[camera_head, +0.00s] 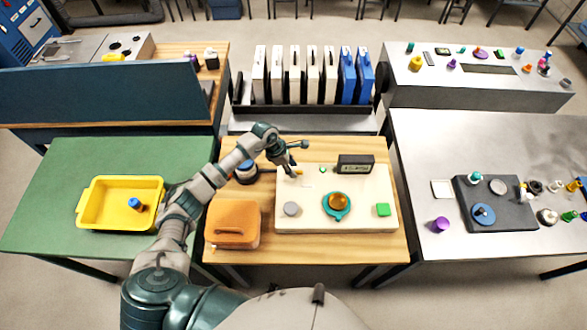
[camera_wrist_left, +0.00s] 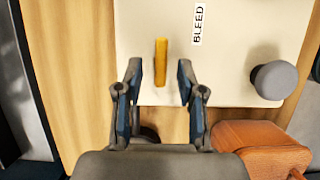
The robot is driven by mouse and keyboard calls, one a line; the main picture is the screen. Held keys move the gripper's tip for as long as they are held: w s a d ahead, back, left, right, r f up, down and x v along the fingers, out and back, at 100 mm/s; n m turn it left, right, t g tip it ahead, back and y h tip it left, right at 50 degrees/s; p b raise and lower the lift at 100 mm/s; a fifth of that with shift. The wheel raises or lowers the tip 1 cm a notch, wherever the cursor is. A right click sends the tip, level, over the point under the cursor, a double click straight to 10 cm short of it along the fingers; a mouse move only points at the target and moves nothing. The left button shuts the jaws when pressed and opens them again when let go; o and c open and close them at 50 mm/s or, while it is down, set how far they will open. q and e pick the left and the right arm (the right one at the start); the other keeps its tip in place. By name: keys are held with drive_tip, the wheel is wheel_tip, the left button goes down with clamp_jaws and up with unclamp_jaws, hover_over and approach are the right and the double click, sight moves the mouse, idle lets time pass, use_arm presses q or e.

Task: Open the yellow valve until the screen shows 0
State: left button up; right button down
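The yellow valve (camera_wrist_left: 161,62) shows in the left wrist view as a narrow straight handle on the cream panel (camera_wrist_left: 235,95), beside a label reading BLEED (camera_wrist_left: 198,25). In the head view the valve (camera_head: 298,171) is small and partly covered by my gripper. My left gripper (camera_wrist_left: 159,72) is open, with one finger on each side of the handle and a visible gap to both. It is at the panel's upper left in the head view (camera_head: 298,158). The small screen (camera_head: 355,164) stands at the panel's back right; its digits are too small to read. My right gripper is not in view.
An orange-brown case (camera_head: 233,223) lies left of the panel. A yellow tray (camera_head: 105,205) is on the green table.

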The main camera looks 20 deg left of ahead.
use_arm(q)
drive_tip(key=shift+x, duration=0.85)
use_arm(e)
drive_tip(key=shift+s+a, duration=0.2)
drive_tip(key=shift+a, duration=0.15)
use_arm(q)
clamp_jaws()
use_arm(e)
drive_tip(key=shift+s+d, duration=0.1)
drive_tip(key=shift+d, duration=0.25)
